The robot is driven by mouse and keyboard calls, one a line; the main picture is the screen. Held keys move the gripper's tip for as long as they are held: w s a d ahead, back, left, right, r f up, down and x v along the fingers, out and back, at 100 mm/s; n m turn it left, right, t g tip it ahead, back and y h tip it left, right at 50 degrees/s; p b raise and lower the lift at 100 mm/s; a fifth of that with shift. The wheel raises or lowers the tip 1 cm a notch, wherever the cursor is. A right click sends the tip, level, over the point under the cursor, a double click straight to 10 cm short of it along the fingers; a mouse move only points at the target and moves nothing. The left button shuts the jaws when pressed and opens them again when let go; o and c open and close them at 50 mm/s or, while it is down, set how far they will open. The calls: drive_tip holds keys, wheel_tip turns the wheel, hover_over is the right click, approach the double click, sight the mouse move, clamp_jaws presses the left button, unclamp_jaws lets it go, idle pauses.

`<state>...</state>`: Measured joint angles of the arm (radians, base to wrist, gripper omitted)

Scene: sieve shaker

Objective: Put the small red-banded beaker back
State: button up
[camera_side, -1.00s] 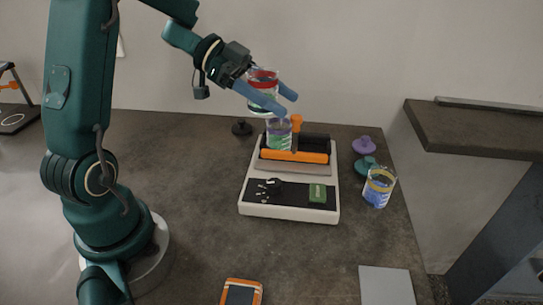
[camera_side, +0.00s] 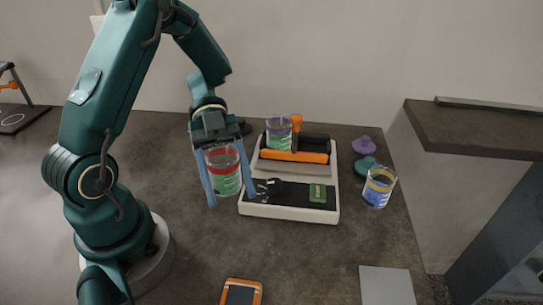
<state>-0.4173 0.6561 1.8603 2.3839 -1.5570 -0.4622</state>
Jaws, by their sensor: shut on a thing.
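The red-banded beaker (camera_side: 225,172) is a clear glass with a red band at the top and green below. My gripper (camera_side: 231,197) is shut on it, with one blue finger on each side. It holds the beaker upright, in front of the left edge of the white shaker (camera_side: 291,211) in this view. I cannot tell how high above the table it is. A second beaker (camera_side: 278,132), purple-banded with green below, stands on the back of the shaker, by the orange clamp post (camera_side: 296,123).
A yellow-banded blue beaker (camera_side: 378,188) stands right of the shaker. Purple (camera_side: 364,145) and teal (camera_side: 366,164) knobbed pieces lie behind it. An orange-edged device (camera_side: 241,292) and a grey plate (camera_side: 386,285) lie at the front. The dark table's left and front middle are clear.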

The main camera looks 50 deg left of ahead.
sight(234, 184)
drive_tip(key=x, duration=0.3)
drive_tip(key=w+x, duration=0.1)
drive_tip(key=x, duration=0.1)
drive_tip(key=f+x, duration=0.1)
drive_tip(key=x, duration=0.2)
drive_tip(key=shift+w+d+f, duration=0.1)
drive_tip(key=shift+w+d, duration=0.05)
drive_tip(key=shift+d, duration=0.15)
drive_tip(key=shift+f, duration=2)
drive_tip(key=o, duration=1.2)
drive_tip(key=shift+f, duration=0.1)
drive_tip(key=shift+c, duration=0.2)
drive_tip(key=shift+w+a+r, duration=0.1)
drive_tip(key=shift+r, duration=0.1)
drive_tip(key=v, duration=1.2)
